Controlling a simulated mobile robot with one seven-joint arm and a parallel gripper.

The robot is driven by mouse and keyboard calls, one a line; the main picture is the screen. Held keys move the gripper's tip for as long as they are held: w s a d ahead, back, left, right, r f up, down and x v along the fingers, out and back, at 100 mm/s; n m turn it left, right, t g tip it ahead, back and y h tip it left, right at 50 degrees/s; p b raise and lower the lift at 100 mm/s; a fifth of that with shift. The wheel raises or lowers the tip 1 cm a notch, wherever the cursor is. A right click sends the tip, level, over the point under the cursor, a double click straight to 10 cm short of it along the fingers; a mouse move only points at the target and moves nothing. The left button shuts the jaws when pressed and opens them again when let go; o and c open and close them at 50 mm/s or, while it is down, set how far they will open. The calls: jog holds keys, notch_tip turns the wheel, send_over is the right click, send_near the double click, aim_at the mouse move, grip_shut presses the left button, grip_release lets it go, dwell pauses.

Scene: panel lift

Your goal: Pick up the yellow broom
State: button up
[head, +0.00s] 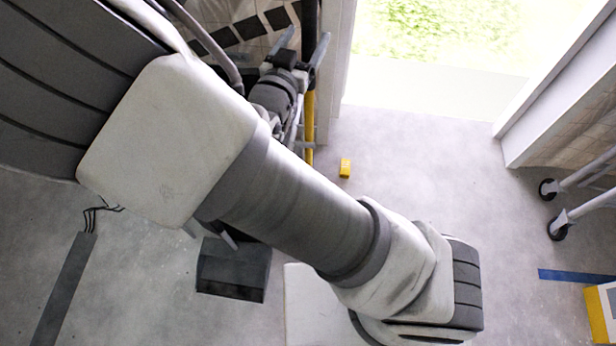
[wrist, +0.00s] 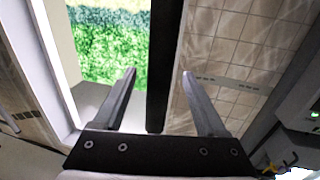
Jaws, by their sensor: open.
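In the head view, a thin yellow pole (head: 309,125), which looks like the broom's handle, stands upright beside the wall. A black upper stretch (head: 311,22) runs in line with it, and its lower end and any bristles are not clear. My gripper (head: 303,48) is open, with one finger on each side of the black stretch. In the wrist view, a black upright bar (wrist: 165,60) shows between the open fingers of my gripper (wrist: 159,72), apart from both. How deep it sits between them I cannot tell.
A small yellow block (head: 345,168) lies on the floor. A doorway (head: 430,75) opens onto greenery. A wheeled frame (head: 585,195) stands at the right, near a yellow-and-white box (head: 600,312). The tiled wall (wrist: 228,50) is close behind the bar.

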jog(key=x, duration=0.5)
jog(key=shift+w+d+r+b, duration=0.1)
jog(key=shift+r+b, duration=0.1)
jog(key=shift+b, duration=0.15)
grip_shut()
